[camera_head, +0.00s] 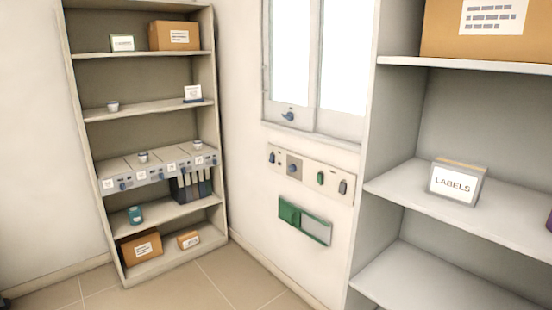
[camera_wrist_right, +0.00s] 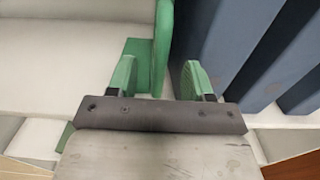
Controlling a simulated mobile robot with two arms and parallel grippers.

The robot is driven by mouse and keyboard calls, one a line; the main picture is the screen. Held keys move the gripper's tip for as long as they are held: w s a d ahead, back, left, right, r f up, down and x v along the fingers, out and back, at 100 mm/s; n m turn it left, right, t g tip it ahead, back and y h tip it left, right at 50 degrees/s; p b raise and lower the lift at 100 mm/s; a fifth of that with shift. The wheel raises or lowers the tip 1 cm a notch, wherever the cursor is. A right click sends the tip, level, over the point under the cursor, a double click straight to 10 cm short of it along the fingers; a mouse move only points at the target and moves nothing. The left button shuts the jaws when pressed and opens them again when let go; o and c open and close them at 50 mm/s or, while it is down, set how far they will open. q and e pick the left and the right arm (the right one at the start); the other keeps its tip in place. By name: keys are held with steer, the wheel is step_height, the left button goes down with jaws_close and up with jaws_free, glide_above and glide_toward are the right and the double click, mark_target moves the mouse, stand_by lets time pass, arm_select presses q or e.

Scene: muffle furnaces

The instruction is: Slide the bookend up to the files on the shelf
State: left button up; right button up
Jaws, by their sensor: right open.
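In the right wrist view, my right gripper (camera_wrist_right: 159,75) is open, with one green finger on each side. A green bookend (camera_wrist_right: 161,40) stands upright ahead, its near edge showing between the two fingers. I cannot tell whether either finger touches it. Blue files (camera_wrist_right: 222,40) stand close to the right of the bookend, and the right finger is near them. A pale shelf surface (camera_wrist_right: 70,75) lies to the left. Neither gripper shows in the head view, and the bookend is not visible there.
In the head view, a beige shelf unit (camera_head: 218,130) holds dark binders (camera_head: 190,186), boxes and a teal jar (camera_head: 135,214). A grey shelf unit (camera_head: 400,190) on the right holds a LABELS box (camera_head: 454,184). In the wrist view, the shelf left of the bookend is mostly clear.

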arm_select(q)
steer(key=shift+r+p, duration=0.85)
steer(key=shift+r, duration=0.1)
arm_select(e)
steer(key=v, duration=0.7)
steer(key=s+a+f+m+g+y, duration=0.2)
steer(key=s+a+f+m, duration=0.1)
steer(key=f, duration=0.6)
steer(key=s+a+f+m+g+y, duration=0.2)
steer(key=s+a+f+m+y, duration=0.1)
steer(key=f, duration=0.5)
steer(key=s+a+f+m+g+y, duration=0.2)
steer(key=s+a+f+m, duration=0.1)
steer(key=f, duration=0.6)
steer(key=s+a+f+m+g+y, duration=0.2)
steer(key=s+a+f+m+y, duration=0.1)
steer(key=s+a+f+m, duration=0.4)
steer(key=s+a+f+m+g+y, duration=0.2)
steer(key=s+a+f+m, duration=0.5)
steer(key=a, duration=0.8)
steer(key=s+f+y, duration=0.1)
steer(key=s, duration=0.2)
steer(key=shift+s+m+g+y, duration=0.3)
steer(key=shift+s+y, duration=0.1)
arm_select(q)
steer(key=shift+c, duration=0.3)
arm_select(e)
steer(key=shift+f, duration=0.1)
steer(key=shift+c, duration=0.3)
